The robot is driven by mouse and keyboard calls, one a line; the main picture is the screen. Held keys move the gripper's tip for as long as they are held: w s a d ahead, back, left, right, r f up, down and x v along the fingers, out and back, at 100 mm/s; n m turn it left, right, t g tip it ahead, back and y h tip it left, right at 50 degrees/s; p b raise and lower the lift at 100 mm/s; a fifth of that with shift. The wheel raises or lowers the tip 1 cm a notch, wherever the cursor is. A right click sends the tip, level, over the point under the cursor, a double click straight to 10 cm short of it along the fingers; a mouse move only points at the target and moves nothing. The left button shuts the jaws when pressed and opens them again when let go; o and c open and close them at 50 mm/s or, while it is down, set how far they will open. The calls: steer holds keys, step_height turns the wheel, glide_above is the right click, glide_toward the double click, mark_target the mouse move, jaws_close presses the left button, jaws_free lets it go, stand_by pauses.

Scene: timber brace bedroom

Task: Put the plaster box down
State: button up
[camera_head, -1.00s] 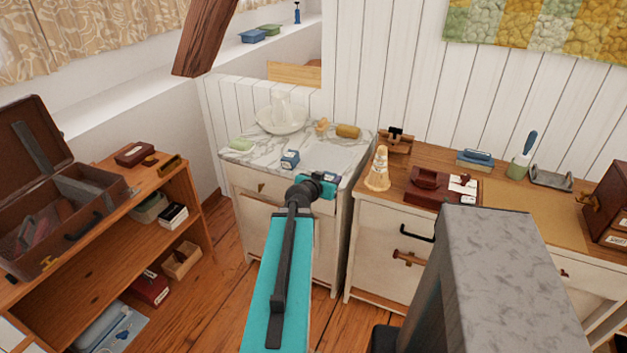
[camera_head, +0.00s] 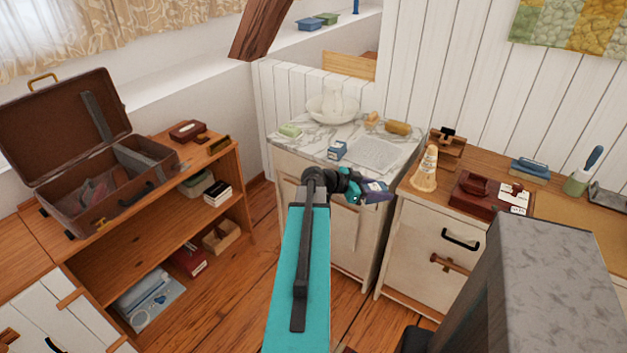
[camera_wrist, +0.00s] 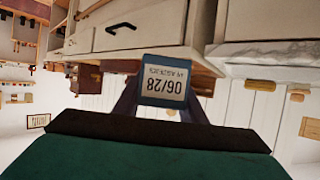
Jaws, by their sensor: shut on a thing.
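My gripper (camera_head: 358,187) is shut on a small dark blue box with a pale label, the plaster box (camera_head: 376,191). In the head view it hangs in front of the marble-topped washstand, near its front right edge. In the wrist view the plaster box (camera_wrist: 166,82) shows a white label reading 06/28, upside down, between my gripper's fingers (camera_wrist: 160,105). I cannot tell how far it is from the furniture behind it.
A similar blue box (camera_head: 337,150) stands on the marble top (camera_head: 318,141), near a green soap (camera_head: 290,131) and a basin (camera_head: 331,110). A wooden desk (camera_head: 548,196) stands to the right. An open suitcase (camera_head: 100,200) lies on the low shelf unit (camera_head: 192,160) at left.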

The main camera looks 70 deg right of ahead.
steer(key=w+a+r+m+g+y, duration=0.2)
steer(key=a+r+m+y, duration=0.1)
steer(key=a+m+y, duration=0.3)
steer(key=shift+a+r+g+y, duration=0.3)
steer(key=shift+a, duration=0.65)
steer(key=shift+s, duration=0.1)
